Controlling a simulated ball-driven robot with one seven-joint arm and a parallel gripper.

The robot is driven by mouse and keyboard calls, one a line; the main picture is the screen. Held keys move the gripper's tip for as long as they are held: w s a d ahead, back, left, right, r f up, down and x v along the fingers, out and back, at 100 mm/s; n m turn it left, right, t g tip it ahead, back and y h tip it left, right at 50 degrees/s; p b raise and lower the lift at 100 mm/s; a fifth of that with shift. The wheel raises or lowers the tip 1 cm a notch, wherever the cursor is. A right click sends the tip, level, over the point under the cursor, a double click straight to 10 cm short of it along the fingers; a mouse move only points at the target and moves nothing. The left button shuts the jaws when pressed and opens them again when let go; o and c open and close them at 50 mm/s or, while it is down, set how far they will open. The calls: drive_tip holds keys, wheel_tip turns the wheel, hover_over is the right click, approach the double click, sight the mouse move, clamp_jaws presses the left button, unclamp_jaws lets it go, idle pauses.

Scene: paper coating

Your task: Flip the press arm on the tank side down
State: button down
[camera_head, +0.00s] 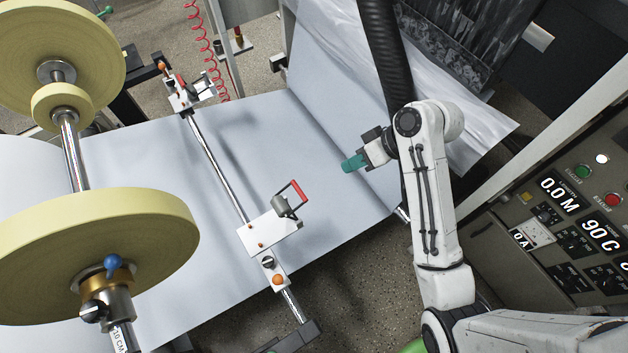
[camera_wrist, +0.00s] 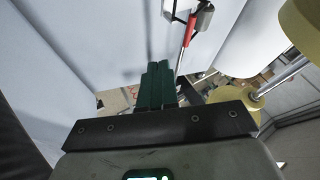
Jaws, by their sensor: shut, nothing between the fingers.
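A near press arm (camera_head: 275,228) is a white block with a red-barred handle (camera_head: 299,191), mounted on a steel bar across the paper web. Its handle sticks up and out toward my gripper's side. A similar far press arm (camera_head: 190,94) sits at the bar's other end. I cannot tell which is the tank side. My gripper (camera_head: 353,162) has green fingers, shut and empty, above the paper, right of and beyond the near handle, apart from it. In the wrist view the fingers (camera_wrist: 157,85) show a red handle (camera_wrist: 189,30) ahead to the right.
Pale paper (camera_head: 160,155) runs under the steel bar (camera_head: 216,165). Large yellow rolls (camera_head: 130,235) stand at the left. A control panel (camera_head: 575,225) with displays is at the right. A thick black hose (camera_head: 386,50) hangs behind my arm. A red coiled cable (camera_head: 203,45) hangs at the back.

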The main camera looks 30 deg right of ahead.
drive_tip(key=w+a+f+p, duration=0.1)
drive_tip(key=w+a+f, duration=0.2)
drive_tip(key=a+f, duration=0.4)
drive_tip(key=shift+w+a+f, duration=0.15)
drive_tip(key=shift+w+a, duration=0.05)
drive_tip(key=shift+a, duration=0.55)
drive_tip(key=shift+w+a, duration=0.1)
